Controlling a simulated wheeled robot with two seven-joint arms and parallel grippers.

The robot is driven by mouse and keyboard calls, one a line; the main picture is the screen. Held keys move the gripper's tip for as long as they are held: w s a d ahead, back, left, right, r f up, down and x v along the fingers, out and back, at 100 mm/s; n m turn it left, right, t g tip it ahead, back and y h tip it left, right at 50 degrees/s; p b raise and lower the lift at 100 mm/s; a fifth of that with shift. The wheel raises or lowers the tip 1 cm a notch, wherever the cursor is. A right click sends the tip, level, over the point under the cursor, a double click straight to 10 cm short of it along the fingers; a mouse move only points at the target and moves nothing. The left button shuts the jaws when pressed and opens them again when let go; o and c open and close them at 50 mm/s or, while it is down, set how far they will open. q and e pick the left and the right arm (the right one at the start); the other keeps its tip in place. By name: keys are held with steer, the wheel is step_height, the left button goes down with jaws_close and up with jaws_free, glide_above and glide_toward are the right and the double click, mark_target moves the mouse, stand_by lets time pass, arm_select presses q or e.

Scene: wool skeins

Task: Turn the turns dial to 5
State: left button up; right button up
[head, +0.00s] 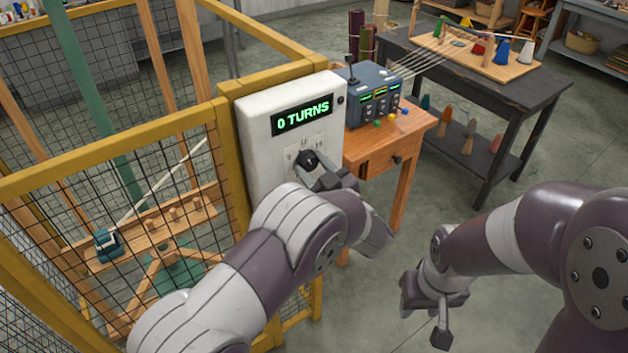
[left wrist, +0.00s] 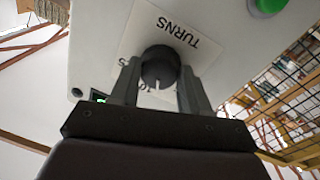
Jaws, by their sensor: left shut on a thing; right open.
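The turns dial (head: 307,159) is a round black knob on the front of a white control box (head: 262,100). The box's display (head: 302,115) reads "0 TURNS" in green. My left gripper (head: 318,172) is at the dial and partly hides it. In the left wrist view the dial (left wrist: 160,67) sits between the two fingers of my left gripper (left wrist: 160,85), which are shut on it. A white mark on the knob points toward the gripper's palm. The label plate (left wrist: 175,35) reads "TURNS", upside down. My right gripper (head: 432,312) hangs open and empty over the floor at the lower right.
A yellow-framed mesh cage (head: 230,160) with a wooden winder inside stands left of the box. A wooden table (head: 385,160) with a blue-grey device (head: 370,95) stands right of it. A green button (left wrist: 268,5) shows near the dial. A dark workbench (head: 470,90) stands behind.

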arm_select(q)
steer(key=n+b, duration=0.2)
steer(key=b, duration=0.2)
steer(key=n+b, duration=0.3)
steer(key=f+n+y+b, duration=0.1)
steer(key=n+b, duration=0.2)
steer(key=b, duration=0.1)
steer(key=shift+b, duration=0.3)
steer(key=shift+r+n+b, duration=0.35)
steer(key=shift+n+b, duration=0.65)
steer(key=shift+b, duration=0.2)
steer(key=o, duration=1.1)
steer(key=shift+c, duration=0.2)
steer(key=shift+w, duration=0.15)
